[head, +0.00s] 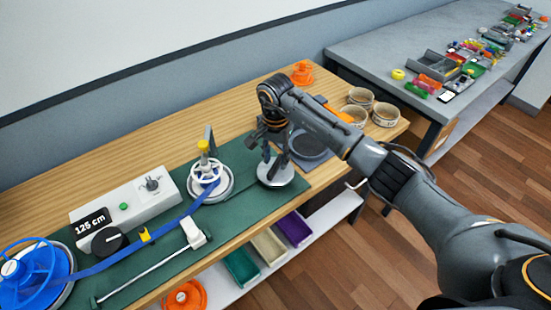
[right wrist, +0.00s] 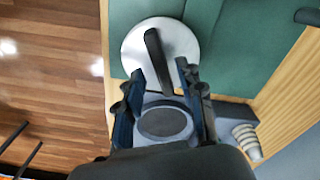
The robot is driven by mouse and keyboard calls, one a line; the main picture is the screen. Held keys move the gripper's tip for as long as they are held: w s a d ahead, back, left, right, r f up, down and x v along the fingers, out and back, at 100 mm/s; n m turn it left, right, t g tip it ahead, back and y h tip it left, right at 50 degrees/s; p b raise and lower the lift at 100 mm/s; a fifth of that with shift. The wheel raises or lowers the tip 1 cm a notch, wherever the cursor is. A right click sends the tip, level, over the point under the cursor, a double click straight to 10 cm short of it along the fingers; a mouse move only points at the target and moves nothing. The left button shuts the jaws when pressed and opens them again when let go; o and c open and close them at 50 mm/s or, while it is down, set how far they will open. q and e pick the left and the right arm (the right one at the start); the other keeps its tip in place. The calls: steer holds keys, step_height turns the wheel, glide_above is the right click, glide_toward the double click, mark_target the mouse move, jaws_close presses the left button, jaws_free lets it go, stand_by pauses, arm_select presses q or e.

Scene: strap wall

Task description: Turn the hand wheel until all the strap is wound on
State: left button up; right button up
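A blue spoked reel (head: 28,275) stands at the lower left in the head view. A blue strap (head: 120,255) runs from it past a yellow marker (head: 145,235) to a white spoked wheel (head: 207,172) with a yellow knob (head: 203,147). To the wheel's right is a pale round disc (head: 283,178), also in the right wrist view (right wrist: 135,45), where a black bar (right wrist: 153,50) shows over it. My right gripper (head: 271,163) is over this disc. Its fingers (right wrist: 162,78) look apart, with the bar's lower end between them; I cannot tell whether they touch it. My left gripper is out of view.
A grey control box (head: 165,205) with a "125 cm" display (head: 92,221) and a dark knob stands behind the strap. A rod with a white block (head: 192,232) lies in front. Round bowls (head: 384,114) stand at the bench's right end. Coloured bins (head: 293,228) sit below.

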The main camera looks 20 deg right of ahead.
steer(key=shift+f, duration=1.25)
jaws_close()
